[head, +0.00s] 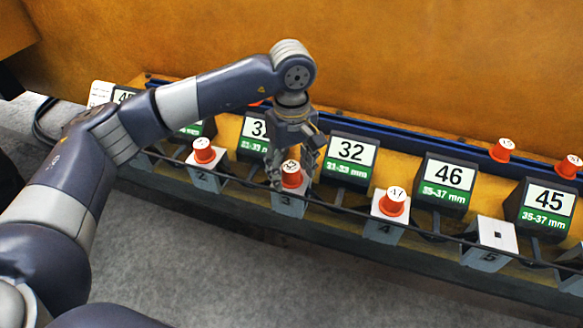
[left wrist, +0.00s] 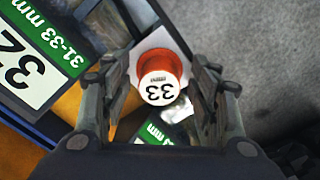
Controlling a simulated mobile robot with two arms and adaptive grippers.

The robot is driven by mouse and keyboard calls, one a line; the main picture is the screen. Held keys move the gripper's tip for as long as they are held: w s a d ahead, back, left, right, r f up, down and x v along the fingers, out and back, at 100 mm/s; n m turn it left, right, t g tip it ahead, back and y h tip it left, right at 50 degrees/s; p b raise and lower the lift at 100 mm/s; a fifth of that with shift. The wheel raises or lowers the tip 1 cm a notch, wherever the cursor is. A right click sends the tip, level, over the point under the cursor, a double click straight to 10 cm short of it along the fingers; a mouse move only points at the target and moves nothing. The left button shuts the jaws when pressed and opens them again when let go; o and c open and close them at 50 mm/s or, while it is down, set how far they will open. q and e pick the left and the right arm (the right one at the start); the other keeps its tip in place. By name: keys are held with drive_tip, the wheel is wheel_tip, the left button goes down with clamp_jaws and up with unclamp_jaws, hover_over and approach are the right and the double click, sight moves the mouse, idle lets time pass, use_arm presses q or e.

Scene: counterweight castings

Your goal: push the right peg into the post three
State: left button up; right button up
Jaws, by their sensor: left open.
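Post three (head: 290,206) is a grey block with a white top, marked 3, in the middle of the row. An orange peg with a white top (head: 291,178) stands at this post, partly covered by my gripper. How deep the peg sits is hidden. My right gripper is not in view.
Orange pegs stand on post two (head: 204,151) and post four (head: 392,202). A dark rail (head: 440,238) runs along the row. Loose-looking pegs (head: 502,151) are behind right.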

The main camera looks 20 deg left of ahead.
sight(292, 167)
use_arm(q)
wheel_tip(292, 167, up, 12)
idle(0.4)
drive_tip(key=shift+f, duration=0.15)
idle(0.5)
